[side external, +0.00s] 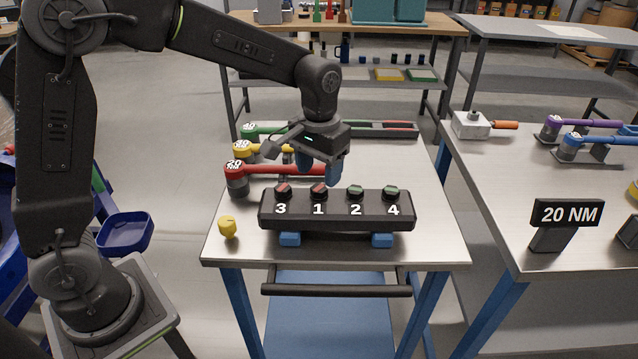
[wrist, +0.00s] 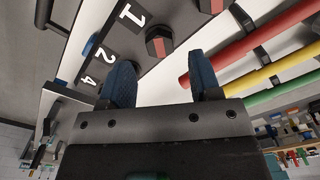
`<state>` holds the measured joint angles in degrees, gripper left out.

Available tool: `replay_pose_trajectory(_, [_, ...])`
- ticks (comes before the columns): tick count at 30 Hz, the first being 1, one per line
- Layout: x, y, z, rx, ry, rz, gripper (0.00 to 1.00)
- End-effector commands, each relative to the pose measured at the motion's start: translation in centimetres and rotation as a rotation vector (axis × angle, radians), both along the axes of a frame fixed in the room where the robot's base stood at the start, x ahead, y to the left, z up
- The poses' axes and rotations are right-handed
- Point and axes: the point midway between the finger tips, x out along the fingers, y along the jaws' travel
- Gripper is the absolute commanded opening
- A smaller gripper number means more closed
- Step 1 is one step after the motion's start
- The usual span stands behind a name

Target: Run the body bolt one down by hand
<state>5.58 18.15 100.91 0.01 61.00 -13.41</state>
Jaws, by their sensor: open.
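The black body block (side external: 338,226) stands on blue feet on the steel-topped cart, with bolts labelled 3, 1, 2 and 4 from left to right. Bolt one (side external: 318,189) stands second from left, its dark head marked red. In the wrist view bolt one (wrist: 159,42) sits beyond the fingertips, within the gap between them. Bolt three (side external: 284,189) is also red-marked; bolts two (side external: 355,191) and four (side external: 391,192) have green tops. My gripper (side external: 319,168) is open and empty, its blue fingers behind and above the block, near bolt one. The fingers (wrist: 162,76) are apart in the wrist view.
Red (side external: 282,169), yellow (side external: 242,149) and green (side external: 262,130) torque wrenches lie behind the block. A yellow knob-like piece (side external: 228,227) sits at the cart's front left. A "20 NM" sign (side external: 568,215) stands on the right table. The cart top right of the block is clear.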

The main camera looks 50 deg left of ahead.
Motion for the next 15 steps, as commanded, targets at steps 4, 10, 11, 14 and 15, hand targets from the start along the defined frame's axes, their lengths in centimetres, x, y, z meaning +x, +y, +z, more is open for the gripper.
replay_pose_trajectory(4, [0.0, 0.0, -2.4, 0.001, 0.002, 0.0, 0.57])
replay_pose_trajectory(10, [0.0, 0.0, -3.8, 0.0, 0.0, 0.0, 0.57])
replay_pose_trajectory(11, [0.0, 0.0, -3.9, 0.0, 0.0, 0.0, 0.57])
replay_pose_trajectory(14, [0.0, 0.0, -4.0, 0.0, 0.0, 0.0, 0.57])
replay_pose_trajectory(15, [0.0, 0.0, -4.0, 0.0, -0.001, 0.0, 0.57])
